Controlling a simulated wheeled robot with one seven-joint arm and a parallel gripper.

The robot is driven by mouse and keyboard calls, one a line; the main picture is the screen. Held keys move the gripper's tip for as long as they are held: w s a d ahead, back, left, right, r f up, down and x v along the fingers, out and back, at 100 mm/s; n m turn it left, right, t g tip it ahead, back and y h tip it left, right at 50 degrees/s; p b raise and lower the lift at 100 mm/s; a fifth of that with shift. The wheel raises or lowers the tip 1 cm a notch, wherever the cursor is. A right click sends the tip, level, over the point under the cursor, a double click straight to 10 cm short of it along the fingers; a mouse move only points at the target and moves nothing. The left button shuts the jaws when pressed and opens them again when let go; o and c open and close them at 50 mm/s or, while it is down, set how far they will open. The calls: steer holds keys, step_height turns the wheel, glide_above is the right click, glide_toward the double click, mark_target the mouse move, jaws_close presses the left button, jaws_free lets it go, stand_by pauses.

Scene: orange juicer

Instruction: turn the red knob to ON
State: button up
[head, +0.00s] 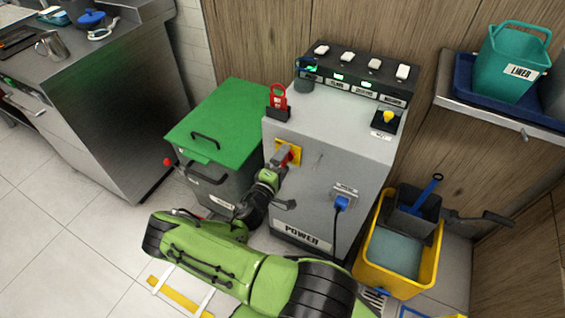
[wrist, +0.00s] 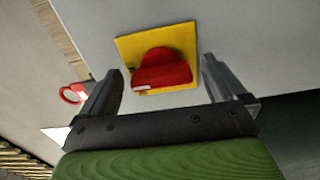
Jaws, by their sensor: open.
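The red knob (wrist: 162,70) sits on a yellow square plate (wrist: 128,50) on the front of the grey power cabinet (head: 318,152). In the head view the knob (head: 281,154) is partly covered by my gripper (head: 275,165). In the wrist view my gripper (wrist: 164,82) is open, with one finger on each side of the knob and visible gaps between fingers and knob. The knob's grip bar lies roughly across the wrist picture, with a small white mark at its left end. No ON lettering is readable.
A red lockout tag (head: 278,100) stands on the cabinet's top left edge. A blue plug (head: 342,203) with a cable is on the cabinet front. A green-lidded bin (head: 225,122) stands left, a yellow mop bucket (head: 371,272) right.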

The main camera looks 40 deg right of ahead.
steer(key=p+v, duration=0.2)
steer(key=v, duration=1.3)
steer(key=shift+a+p, duration=0.3)
steer(key=shift+a, duration=0.05)
steer(key=shift+s, duration=0.1)
